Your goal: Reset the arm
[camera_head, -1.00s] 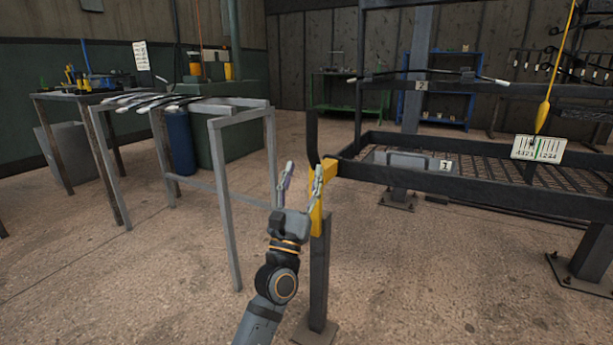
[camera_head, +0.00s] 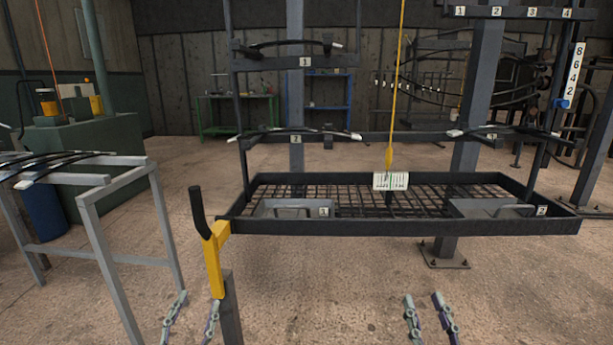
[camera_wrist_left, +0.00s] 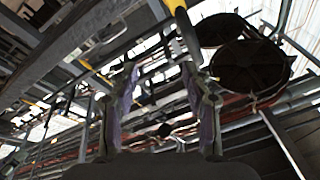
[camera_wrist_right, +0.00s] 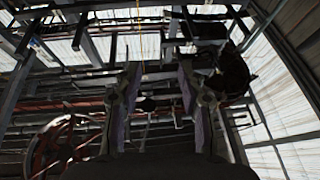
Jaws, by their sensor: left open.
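My left gripper (camera_head: 192,318) shows at the bottom of the head view, left of centre, with its two fingers spread apart and nothing between them. It is close to the yellow-topped post in that view. The left wrist view shows its open fingers (camera_wrist_left: 163,100) pointing up toward the roof, empty. My right gripper (camera_head: 428,318) shows at the bottom, right of centre, with its fingers apart and nothing between them. The right wrist view also shows its fingers (camera_wrist_right: 160,100) apart and empty, facing the roof structure. The arms behind both grippers are out of the head view.
The yellow handle (camera_head: 214,262) with a black lever stands on a post at the rack's front left. A dark rack (camera_head: 400,228) with a mesh tray spans the middle. A grey stand (camera_head: 95,185) holding leaf springs is at left. The floor in front is clear.

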